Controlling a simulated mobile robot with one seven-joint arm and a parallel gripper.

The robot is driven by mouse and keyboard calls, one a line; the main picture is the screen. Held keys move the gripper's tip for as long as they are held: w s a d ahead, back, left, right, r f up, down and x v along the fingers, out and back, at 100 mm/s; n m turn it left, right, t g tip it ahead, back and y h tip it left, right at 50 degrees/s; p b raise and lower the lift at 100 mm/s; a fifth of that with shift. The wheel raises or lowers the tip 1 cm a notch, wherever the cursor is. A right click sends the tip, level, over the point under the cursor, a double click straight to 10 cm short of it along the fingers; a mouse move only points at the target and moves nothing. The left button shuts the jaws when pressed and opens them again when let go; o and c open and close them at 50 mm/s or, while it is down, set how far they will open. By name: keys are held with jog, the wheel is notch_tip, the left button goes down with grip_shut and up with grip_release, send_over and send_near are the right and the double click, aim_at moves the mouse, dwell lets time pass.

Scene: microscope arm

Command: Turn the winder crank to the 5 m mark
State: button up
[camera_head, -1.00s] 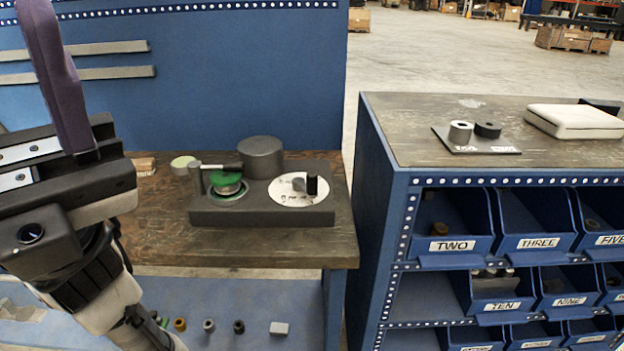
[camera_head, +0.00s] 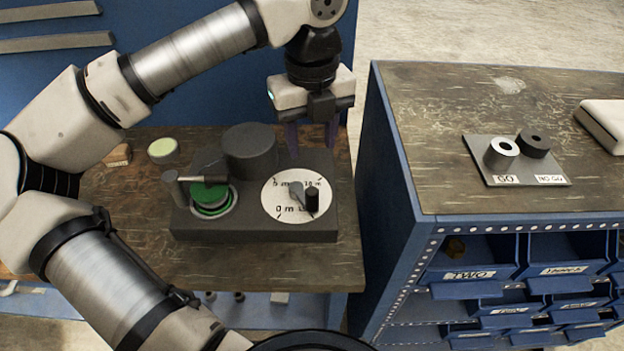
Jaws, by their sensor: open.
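The winder (camera_head: 250,232) is a dark grey block on the wooden bench. Its white round dial (camera_head: 275,208) carries printed marks; I can read "0 m" at the bottom, with smaller marks at the top left and right. The crank (camera_head: 296,193) is a grey arm on the dial with an upright black knob (camera_head: 312,198) at the lower right of the dial. My gripper (camera_head: 312,142) points down behind the dial, at the back right of the winder. Its purple fingers are apart, with nothing seen between them, and they are clear of the knob. Their tips are partly hard to make out.
Left of the dial are a green spool (camera_head: 211,200) and a post with a dark bar. A tall dark cylinder (camera_head: 249,150) stands behind, close to my gripper. A blue cabinet (camera_head: 395,200) stands to the right, with gauge rings on top.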

aim_at(312, 190)
notch_tip(312, 190, down, 13)
jog(key=p, duration=0.3)
jog(key=shift+s+f, duration=0.1)
jog(key=shift+f, duration=0.1)
jog(key=shift+c, duration=0.4)
grip_shut()
